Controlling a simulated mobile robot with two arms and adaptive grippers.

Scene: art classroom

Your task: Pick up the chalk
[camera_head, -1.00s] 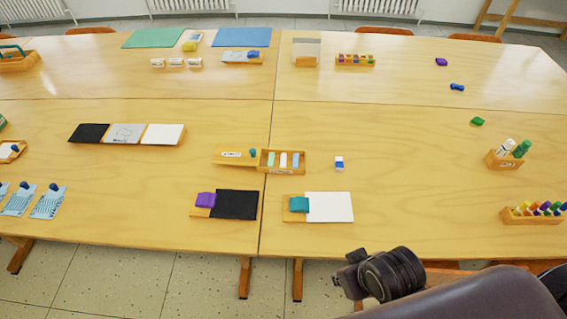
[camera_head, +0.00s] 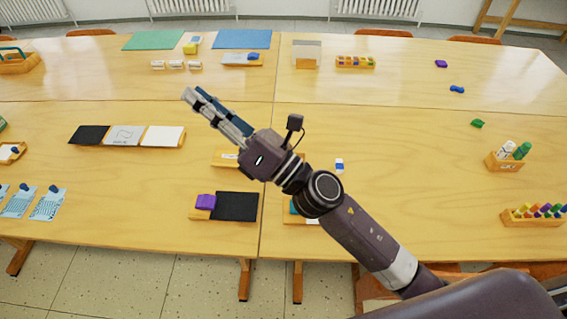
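My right gripper (camera_head: 193,93) reaches up and left across the middle of the table. Its two fingers run side by side with separate tips, and I see nothing between them. The chalk is not clearly in sight now. My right gripper and wrist cover the spot where a small wooden box with pale green, white and blue sticks stood in the earlier view. Part of a wooden tray (camera_head: 222,160) shows just left of the wrist. My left gripper is out of view.
A small blue-and-white block (camera_head: 339,166) lies right of my wrist. A purple block (camera_head: 205,202) sits beside a black panel (camera_head: 237,206) below the gripper. Wooden holders with markers (camera_head: 504,163) stand at the right.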

